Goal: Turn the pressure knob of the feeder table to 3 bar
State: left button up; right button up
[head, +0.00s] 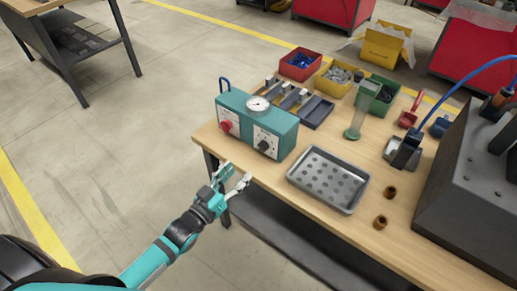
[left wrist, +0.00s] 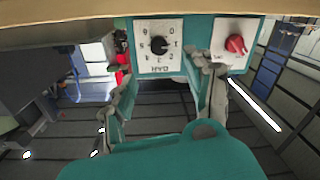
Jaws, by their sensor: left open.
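The teal pressure box (head: 284,138) stands at the table's near left corner, with a round gauge (head: 258,104) on top. Its front has a red knob (head: 226,126) and a black knob (head: 265,145) on a white dial plate. In the left wrist view the black knob (left wrist: 159,45) sits on an upside-down numbered scale, with the red knob (left wrist: 236,44) to its right. I cannot read the pointer's setting. My left gripper (head: 232,180) is open and empty before the box; its fingers (left wrist: 165,72) flank the black knob's plate, apart from the knob. My right gripper is not in view.
On the wooden table (head: 330,232) are a metal tray (head: 352,204), red (head: 301,66), yellow (head: 334,80) and green (head: 378,96) bins, and two brown rings. A dark machine (head: 465,190) fills the right side. Floor left of the table is free.

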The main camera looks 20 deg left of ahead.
aim_at(261, 148)
pick_arm(q)
jog(key=x, duration=1.1)
jog(key=shift+w+d, duration=0.15)
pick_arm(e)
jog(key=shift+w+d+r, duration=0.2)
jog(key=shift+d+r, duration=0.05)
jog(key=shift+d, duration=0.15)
pick_arm(q)
jog(key=c, duration=0.8)
grip_shut()
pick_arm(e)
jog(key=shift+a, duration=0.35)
